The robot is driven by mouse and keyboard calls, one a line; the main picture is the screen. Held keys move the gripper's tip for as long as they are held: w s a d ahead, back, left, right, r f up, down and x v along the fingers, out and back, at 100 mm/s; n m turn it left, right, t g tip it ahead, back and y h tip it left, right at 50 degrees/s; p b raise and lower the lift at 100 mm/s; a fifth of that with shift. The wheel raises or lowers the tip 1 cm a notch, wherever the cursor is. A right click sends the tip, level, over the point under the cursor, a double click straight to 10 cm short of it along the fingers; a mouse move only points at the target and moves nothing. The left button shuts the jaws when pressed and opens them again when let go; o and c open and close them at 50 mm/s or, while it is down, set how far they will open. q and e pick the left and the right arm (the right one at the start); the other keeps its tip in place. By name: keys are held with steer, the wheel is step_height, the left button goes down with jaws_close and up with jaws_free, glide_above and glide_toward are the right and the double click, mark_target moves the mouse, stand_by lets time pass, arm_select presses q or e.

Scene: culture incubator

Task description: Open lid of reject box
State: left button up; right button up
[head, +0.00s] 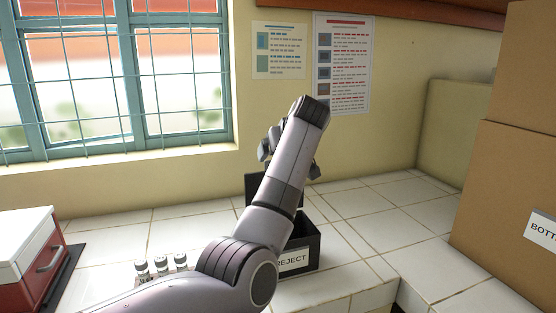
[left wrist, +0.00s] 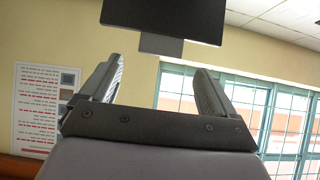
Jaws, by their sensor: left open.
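The black reject box (head: 309,252) stands on the white tiled counter, with a white REJECT label on its front. Its dark lid (head: 259,188) stands raised at the back of the box, and the open top shows beside my arm. In the left wrist view, a dark panel with a small tab, seemingly the lid (left wrist: 163,18), hangs at the top, beyond the fingertips. My left gripper (left wrist: 160,72) is open with nothing between its fingers. In the head view, my left gripper (head: 267,148) is mostly hidden behind my own arm, above the box. My right gripper is out of view.
Several small capped vials (head: 161,264) stand left of the box. A red and white case (head: 32,258) is at far left. Large cardboard boxes (head: 513,190) stand at right. A barred window (head: 110,80) and posters (head: 342,62) are behind. Counter right of the box is clear.

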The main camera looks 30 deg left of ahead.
arm_select(q)
steer(key=shift+v, duration=1.45)
steer(key=shift+f, duration=0.1)
